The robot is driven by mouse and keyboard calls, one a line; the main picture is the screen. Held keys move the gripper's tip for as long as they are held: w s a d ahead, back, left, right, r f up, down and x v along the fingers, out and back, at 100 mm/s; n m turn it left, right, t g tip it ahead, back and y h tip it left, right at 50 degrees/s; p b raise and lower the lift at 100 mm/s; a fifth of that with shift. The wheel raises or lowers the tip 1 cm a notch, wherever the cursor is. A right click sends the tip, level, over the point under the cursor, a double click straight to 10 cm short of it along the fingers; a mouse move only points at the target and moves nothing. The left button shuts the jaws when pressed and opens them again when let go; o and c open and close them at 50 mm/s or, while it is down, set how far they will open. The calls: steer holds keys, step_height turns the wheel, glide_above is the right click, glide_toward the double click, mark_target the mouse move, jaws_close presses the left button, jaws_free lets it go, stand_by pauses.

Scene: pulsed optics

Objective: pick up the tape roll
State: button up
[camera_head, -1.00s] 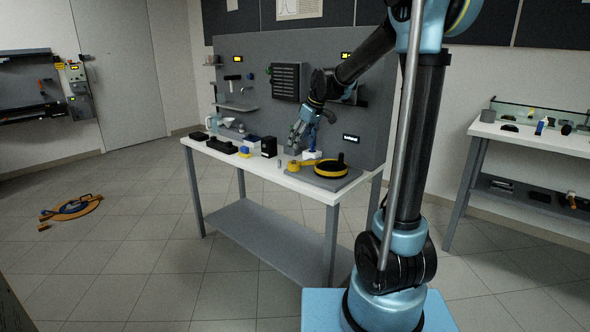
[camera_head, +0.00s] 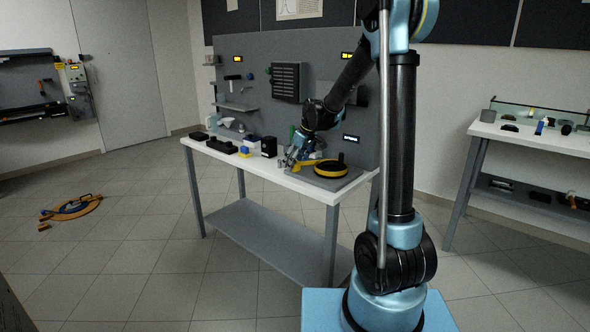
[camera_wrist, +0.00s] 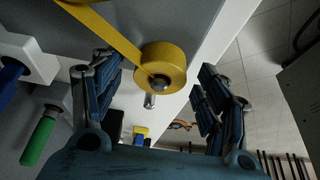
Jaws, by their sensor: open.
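The yellow tape roll (camera_wrist: 172,62) is near the middle of the wrist view, around a small metal hub, with a yellow strip running from it to the upper left. My gripper (camera_wrist: 158,70) is open, one finger on each side of the roll, with gaps between fingers and roll. In the head view my gripper (camera_head: 290,160) is low over the front edge of the workbench (camera_head: 262,171). There it hides most of the roll; the yellow strip (camera_head: 306,163) shows just right of it.
A round yellow-and-black dispenser (camera_head: 330,169) stands on a grey plate right of the gripper. A black box (camera_head: 269,147) and other small items stand to the left. In the wrist view a green-handled item (camera_wrist: 38,142) lies left of the left finger. A grey panel backs the bench.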

steer(key=shift+f, duration=0.25)
steer(key=shift+c, duration=0.5)
steer(key=c, duration=1.1)
steer(key=shift+c, duration=0.2)
step_height(320, 180, up, 10)
steer(key=shift+r, duration=0.1)
